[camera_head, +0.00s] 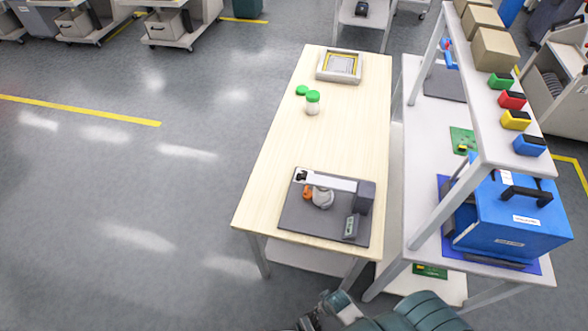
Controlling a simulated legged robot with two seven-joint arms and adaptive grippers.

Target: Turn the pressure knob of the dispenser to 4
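The device that looks like the dispenser stands at the near end of the wooden table, on a dark grey base (290,218). It has a white horizontal arm (335,183) joined to a dark grey block (364,196) at its right. Under the arm are a light grey rounded part (323,198) and a small orange part (307,193). A small grey box with a green face (351,226) stands at the front right of the base. I cannot make out the knob or its numbers. A teal arm of mine enters at the bottom, right of centre; its gripper end is cut off.
The wooden table (268,170) also holds a jar with a green lid (312,104), a green lid (301,90) and a grey tray (323,70). A white shelf bench (418,175) with a blue case (515,210) stands close right. Floor left is clear.

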